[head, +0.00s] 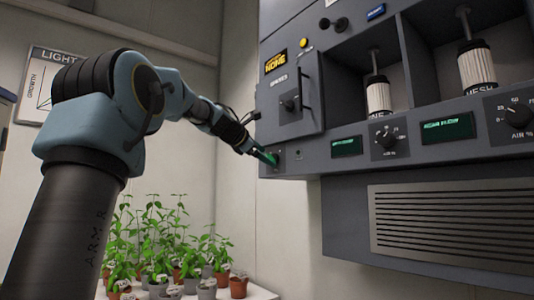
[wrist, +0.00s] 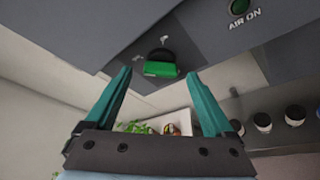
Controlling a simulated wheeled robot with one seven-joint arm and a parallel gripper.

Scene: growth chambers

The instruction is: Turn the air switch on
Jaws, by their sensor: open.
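The air switch shows in the wrist view as a black round base with a bright green handle (wrist: 160,69), on the grey panel. A dark green round lamp (wrist: 238,8) labelled AIR ON is up and to the right of it. My gripper (wrist: 160,74) is open, its two teal fingers on either side of the green handle, with a visible gap on each side. In the head view my gripper (head: 266,157) is at the lower left corner of the grey machine front and hides most of the switch.
A lever on a plate (head: 290,103) sits above my gripper. Dials (head: 386,138), green displays (head: 346,146) and filter canisters (head: 378,95) are to the right. Potted plants (head: 160,262) stand on a white table below. Free air lies left of the machine.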

